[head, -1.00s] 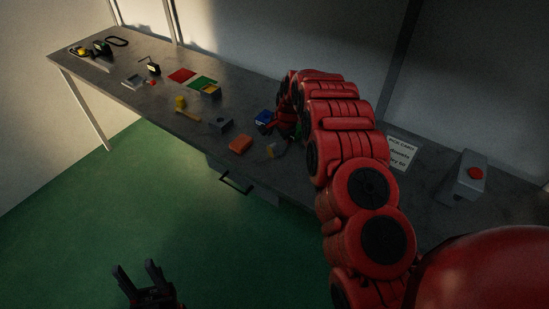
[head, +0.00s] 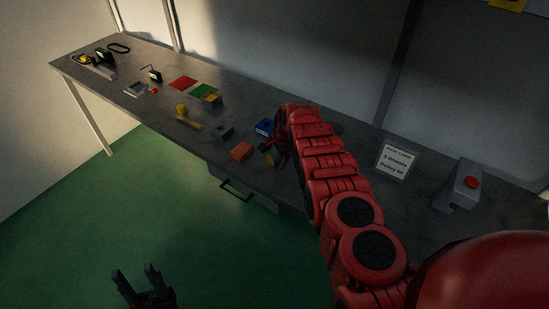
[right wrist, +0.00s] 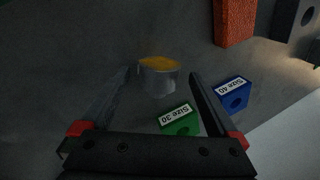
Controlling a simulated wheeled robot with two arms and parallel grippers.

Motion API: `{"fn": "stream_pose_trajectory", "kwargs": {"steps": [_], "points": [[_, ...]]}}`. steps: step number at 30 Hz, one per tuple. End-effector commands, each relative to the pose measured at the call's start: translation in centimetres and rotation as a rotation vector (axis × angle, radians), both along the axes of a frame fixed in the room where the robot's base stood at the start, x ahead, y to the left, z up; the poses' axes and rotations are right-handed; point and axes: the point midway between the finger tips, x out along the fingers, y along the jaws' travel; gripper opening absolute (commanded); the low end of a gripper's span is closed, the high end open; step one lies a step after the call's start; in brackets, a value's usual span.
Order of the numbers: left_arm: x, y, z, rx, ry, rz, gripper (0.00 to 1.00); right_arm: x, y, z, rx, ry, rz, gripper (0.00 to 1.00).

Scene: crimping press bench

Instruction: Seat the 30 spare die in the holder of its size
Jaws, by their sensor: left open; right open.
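A short grey cylinder with an orange-yellow top (right wrist: 158,76), seemingly the spare die, stands on the bench; no size mark on it is readable. In the right wrist view it lies between the fingertips of my right gripper (right wrist: 162,78), which is open. A green holder marked Size 30 (right wrist: 180,120) and a blue holder marked Size 40 (right wrist: 232,93) are close by. The blue holder also shows in the head view (head: 264,126); the green one seems hidden behind my right arm there. My left gripper (head: 137,270) is open and empty over the floor.
An orange block (head: 241,152) and a grey block with a hole (head: 224,131) are left of my right gripper. A yellow hammer (head: 188,121) and red and green mats (head: 183,83) lie further left. A card (head: 396,160) and a red-button box (head: 462,186) stand right.

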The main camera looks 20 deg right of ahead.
Motion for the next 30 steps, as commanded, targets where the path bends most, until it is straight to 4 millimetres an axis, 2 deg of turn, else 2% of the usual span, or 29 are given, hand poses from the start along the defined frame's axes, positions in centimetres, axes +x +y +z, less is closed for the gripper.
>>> {"fn": "stream_pose_trajectory", "kwargs": {"steps": [7, 23, 30], "points": [[0.0, 0.0, 0.0, 0.0, 0.0, 0.0, 0.52, -0.04, 0.02, -0.08, 0.001, 0.001, 0.0, 0.95], [0.0, 0.0, 0.0, 0.0, 0.0, 0.0, 0.52, -0.07, 0.01, -0.11, 0.0, 0.002, 0.0, 0.0], [0.0, 0.0, 0.02, 0.0, 0.0, 0.0, 0.52, -0.05, 0.02, -0.06, 0.0, 0.002, 0.0, 0.0]]}}
